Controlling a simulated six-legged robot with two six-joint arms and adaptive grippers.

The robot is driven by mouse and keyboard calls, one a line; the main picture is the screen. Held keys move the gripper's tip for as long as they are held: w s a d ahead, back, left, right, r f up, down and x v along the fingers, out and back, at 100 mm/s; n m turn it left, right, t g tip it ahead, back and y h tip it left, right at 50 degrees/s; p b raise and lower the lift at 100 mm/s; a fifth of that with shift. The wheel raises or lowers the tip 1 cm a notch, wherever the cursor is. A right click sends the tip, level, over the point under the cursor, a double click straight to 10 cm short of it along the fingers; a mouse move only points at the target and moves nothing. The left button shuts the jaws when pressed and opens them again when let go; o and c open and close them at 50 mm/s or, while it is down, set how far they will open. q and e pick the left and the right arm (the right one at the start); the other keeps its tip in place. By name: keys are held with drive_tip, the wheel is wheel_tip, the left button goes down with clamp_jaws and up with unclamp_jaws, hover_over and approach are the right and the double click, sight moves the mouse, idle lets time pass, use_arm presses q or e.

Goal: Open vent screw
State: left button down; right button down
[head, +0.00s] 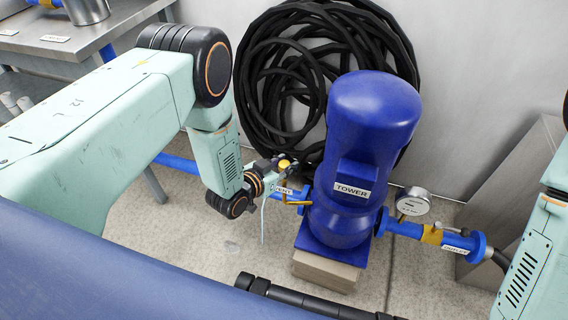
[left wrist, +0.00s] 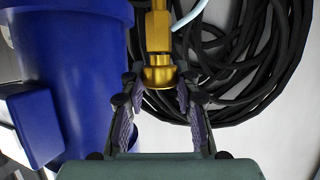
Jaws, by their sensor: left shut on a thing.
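The vent screw is a brass-yellow knob (left wrist: 158,76) on a brass stem in the left wrist view; its yellow top (head: 285,164) also shows in the head view. It sits beside the blue tower (head: 370,130) labelled TOWER, above the blue inlet pipe. My left gripper (left wrist: 158,88) is shut on the vent screw, with one finger on each side of it; in the head view the gripper (head: 279,167) is partly hidden by its own wrist. My right gripper is out of view; only part of my right arm shows at the right edge.
Coiled black hose (head: 275,75) hangs on the wall behind the tower. A pressure gauge (head: 413,201) and a blue outlet pipe (head: 405,229) stand to its right. A pale thin tube (head: 263,218) hangs below the vent. A metal table (head: 85,42) is at upper left.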

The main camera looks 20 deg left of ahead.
use_arm(q)
drive_tip(key=shift+d+n+y+p, duration=0.1)
drive_tip(key=shift+n+y+p, duration=0.4)
drive_tip(key=shift+n+y, duration=0.7)
drive_tip(key=shift+n+t+y, duration=0.3)
drive_tip(key=shift+n+y, duration=0.6)
drive_tip(key=shift+y, duration=0.3)
drive_tip(key=c, duration=1)
unclamp_jaws()
drive_tip(key=shift+v, duration=3.8)
drive_tip(key=shift+f, duration=0.1)
